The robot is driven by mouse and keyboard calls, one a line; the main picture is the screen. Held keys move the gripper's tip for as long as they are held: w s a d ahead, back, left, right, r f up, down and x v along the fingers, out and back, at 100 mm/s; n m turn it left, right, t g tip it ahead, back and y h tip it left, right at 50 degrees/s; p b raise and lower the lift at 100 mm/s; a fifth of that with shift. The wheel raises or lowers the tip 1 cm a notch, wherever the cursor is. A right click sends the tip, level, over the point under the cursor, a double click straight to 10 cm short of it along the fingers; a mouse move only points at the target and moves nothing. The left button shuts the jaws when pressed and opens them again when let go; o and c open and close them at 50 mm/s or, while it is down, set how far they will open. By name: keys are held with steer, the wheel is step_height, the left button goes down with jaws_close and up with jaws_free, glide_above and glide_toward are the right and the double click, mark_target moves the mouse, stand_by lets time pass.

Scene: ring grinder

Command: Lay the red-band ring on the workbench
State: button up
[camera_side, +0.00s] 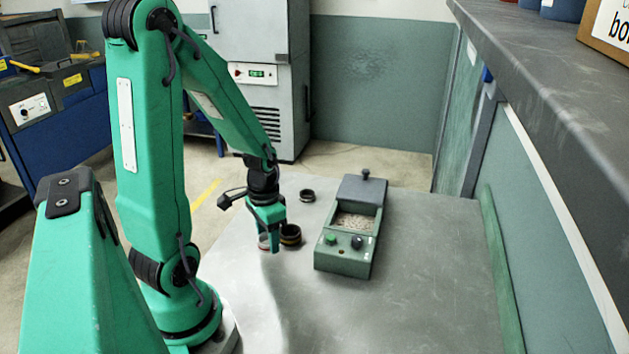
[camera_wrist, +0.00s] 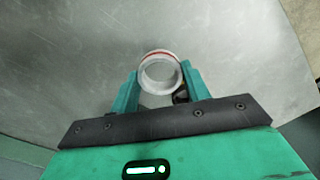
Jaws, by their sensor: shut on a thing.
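The red-band ring (camera_wrist: 160,54) is pale with a red line around it, and it sits between the two green fingers of my gripper (camera_wrist: 159,72) in the wrist view. The jaws are shut on it, one finger at each side. In the side view my gripper (camera_side: 270,243) points down, low over the grey workbench (camera_side: 420,300). The red-band ring (camera_side: 263,242) shows partly there, half hidden by a finger. I cannot tell whether it touches the bench top.
A dark ring with a yellowish band (camera_side: 291,236) stands close right of my gripper. Another dark ring (camera_side: 307,196) stands farther back. The bench front and right are clear.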

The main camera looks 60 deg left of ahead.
mark_target(270, 259)
steer(key=shift+f, duration=1.95)
steer(key=shift+f, duration=0.1)
steer(key=o, duration=1.1)
steer(key=shift+r, duration=6.1)
steer(key=shift+d, duration=0.1)
